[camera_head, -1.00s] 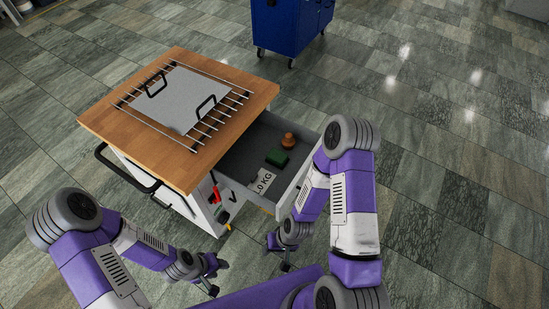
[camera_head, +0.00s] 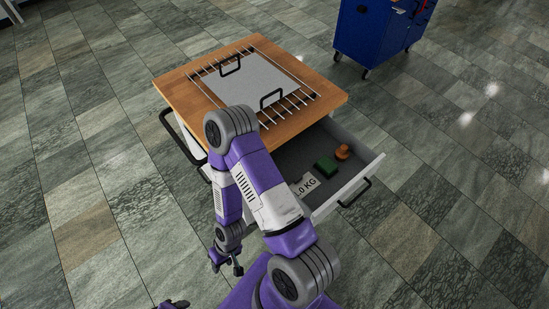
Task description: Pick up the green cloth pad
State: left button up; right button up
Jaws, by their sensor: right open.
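The green cloth pad (camera_head: 325,167) lies in the open drawer (camera_head: 362,172) of the wood-topped cart. It sits between a brown knob-shaped object (camera_head: 343,152) and a white label reading "KG" (camera_head: 306,184). My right gripper (camera_head: 227,267) is open and empty. It hangs low to the left of the drawer, well apart from the pad. My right arm crosses in front of the cart and hides part of the drawer's left side. A dark tip at the bottom edge appears to be my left gripper (camera_head: 175,304); its jaws cannot be made out.
The wooden cart top (camera_head: 180,88) bears a wire rack and a grey plate (camera_head: 255,85) with two black handles. The drawer's front has a black handle (camera_head: 355,193). A blue wheeled cabinet (camera_head: 375,35) stands at the back right. Tiled floor is clear to the right.

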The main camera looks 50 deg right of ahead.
aim_at(325, 166)
jog(key=u, duration=1.1)
jog(key=k, duration=1.5)
jog(key=z, duration=0.35)
